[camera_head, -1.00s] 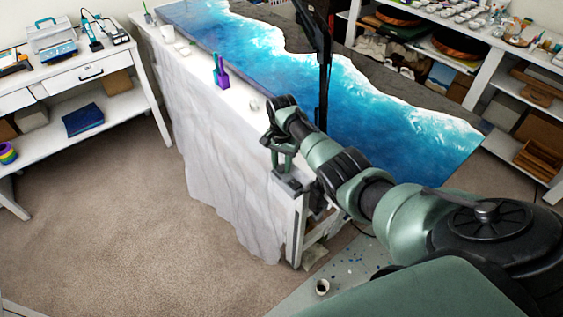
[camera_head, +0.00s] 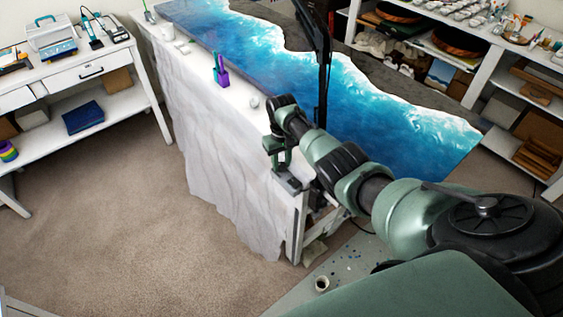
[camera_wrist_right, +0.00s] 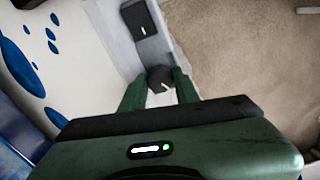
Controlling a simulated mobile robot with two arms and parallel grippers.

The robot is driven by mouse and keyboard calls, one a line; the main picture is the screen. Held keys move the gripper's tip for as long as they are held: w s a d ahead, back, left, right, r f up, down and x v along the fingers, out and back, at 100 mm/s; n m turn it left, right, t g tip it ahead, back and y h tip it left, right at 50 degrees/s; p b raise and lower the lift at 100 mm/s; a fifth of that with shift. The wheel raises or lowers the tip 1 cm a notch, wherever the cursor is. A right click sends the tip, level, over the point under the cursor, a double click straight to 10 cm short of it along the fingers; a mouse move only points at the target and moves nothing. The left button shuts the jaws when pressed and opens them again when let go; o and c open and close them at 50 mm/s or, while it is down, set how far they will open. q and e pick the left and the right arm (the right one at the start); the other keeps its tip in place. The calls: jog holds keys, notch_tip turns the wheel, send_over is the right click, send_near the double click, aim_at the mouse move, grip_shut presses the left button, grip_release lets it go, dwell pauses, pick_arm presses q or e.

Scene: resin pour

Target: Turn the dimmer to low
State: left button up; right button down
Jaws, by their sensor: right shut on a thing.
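The dimmer is a dark round knob (camera_wrist_right: 161,78) with a white pointer line, seen in the right wrist view on a pale narrow surface. My right gripper (camera_wrist_right: 158,84) has its two green fingers on either side of the knob and is shut on it. In the head view, my right gripper (camera_head: 283,168) reaches down at the near end of the white-draped table; the knob is hidden there by the gripper. The pointer slants in the wrist view; any scale around it is too small to read. My left gripper is not in view.
A dark square plate with a small white mark (camera_wrist_right: 139,19) lies close to the knob. A black upright post (camera_head: 323,80) stands by the blue resin table top (camera_head: 400,125). A purple holder (camera_head: 221,77) and a small pale ball (camera_head: 254,102) sit on the table. Carpet is clear at left.

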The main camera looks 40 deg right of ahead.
jog(key=shift+n, duration=1.2)
jog(key=c, duration=1.1)
grip_release()
jog(key=shift+o, duration=0.2)
jog(key=shift+r, duration=0.1)
jog(key=shift+d, duration=0.1)
